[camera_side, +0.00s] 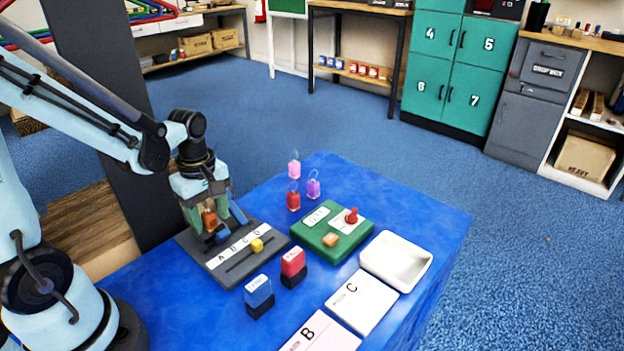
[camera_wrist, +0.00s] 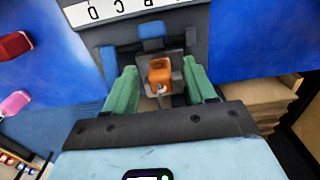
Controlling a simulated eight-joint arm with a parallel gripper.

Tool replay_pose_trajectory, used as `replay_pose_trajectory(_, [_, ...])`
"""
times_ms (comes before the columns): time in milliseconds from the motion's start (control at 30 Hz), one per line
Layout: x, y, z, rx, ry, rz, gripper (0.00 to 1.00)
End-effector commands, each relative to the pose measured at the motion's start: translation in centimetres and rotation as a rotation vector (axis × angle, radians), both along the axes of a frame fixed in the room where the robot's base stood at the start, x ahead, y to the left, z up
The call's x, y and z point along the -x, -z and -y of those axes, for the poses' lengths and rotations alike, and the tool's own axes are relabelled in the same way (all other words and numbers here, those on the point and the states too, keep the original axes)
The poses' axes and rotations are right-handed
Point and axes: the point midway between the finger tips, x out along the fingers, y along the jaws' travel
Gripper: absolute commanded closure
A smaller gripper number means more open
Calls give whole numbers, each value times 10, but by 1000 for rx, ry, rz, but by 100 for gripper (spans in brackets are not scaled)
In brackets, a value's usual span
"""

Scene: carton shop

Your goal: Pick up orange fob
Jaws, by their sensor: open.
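The orange fob (camera_side: 209,218) shows between the fingers of my gripper (camera_side: 214,208) at the far end of the dark lettered board (camera_side: 233,268). In the wrist view the orange fob (camera_wrist: 160,71) sits in the middle between the two green fingers of my gripper (camera_wrist: 161,88). A gap shows on each side of it, so the fingers look apart from it. My gripper is open and points down. The lower part of the fob is partly hidden by my fingers in the side view.
Pink (camera_side: 294,169), purple (camera_side: 313,188) and red fobs (camera_side: 293,201) stand behind. A green board (camera_side: 309,233) with a red peg, a white tray (camera_side: 425,268), red (camera_side: 293,262) and blue blocks (camera_side: 258,291) and cards lie nearby.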

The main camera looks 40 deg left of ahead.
Motion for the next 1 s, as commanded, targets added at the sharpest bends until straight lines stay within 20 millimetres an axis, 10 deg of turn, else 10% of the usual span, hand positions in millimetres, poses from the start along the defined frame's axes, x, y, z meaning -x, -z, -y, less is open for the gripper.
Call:
replay_pose_trajectory(367, [0, 7, 0, 0, 0, 0, 45])
replay_pose_trajectory(733, [0, 7, 0, 0, 0, 0, 98])
replay_pose_trajectory(1000, [0, 6, 0, 0, 0, 0, 100])
